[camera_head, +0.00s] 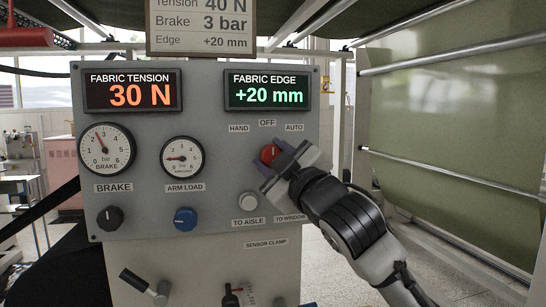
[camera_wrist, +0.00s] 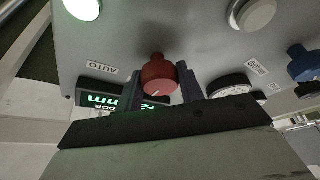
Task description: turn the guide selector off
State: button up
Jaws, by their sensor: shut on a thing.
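The guide selector is a red knob (camera_head: 269,154) on the grey control panel, under the labels HAND, OFF (camera_head: 267,123) and AUTO (camera_head: 294,127). In the wrist view the red knob (camera_wrist: 158,74) sits between my two fingers, with a small white mark on its face. My gripper (camera_head: 275,163) is shut on the knob; it also shows in the wrist view (camera_wrist: 162,88). The gripper hides part of the knob in the head view. I cannot tell which label the mark points at.
Above the knob, a green display (camera_head: 267,91) reads FABRIC EDGE +20 mm. A pale button (camera_head: 249,201) labelled TO AISLE lies below left of my gripper. A blue knob (camera_head: 185,219) and two gauges are further left. Green fabric (camera_head: 450,110) hangs at right.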

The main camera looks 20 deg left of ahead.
jog(key=o, duration=1)
jog(key=b+v, duration=0.3)
jog(key=v, duration=1)
jog(key=shift+s+d+f+b, duration=0.15)
jog(key=shift+s+d+b, duration=0.15)
jog(key=shift+b, duration=0.1)
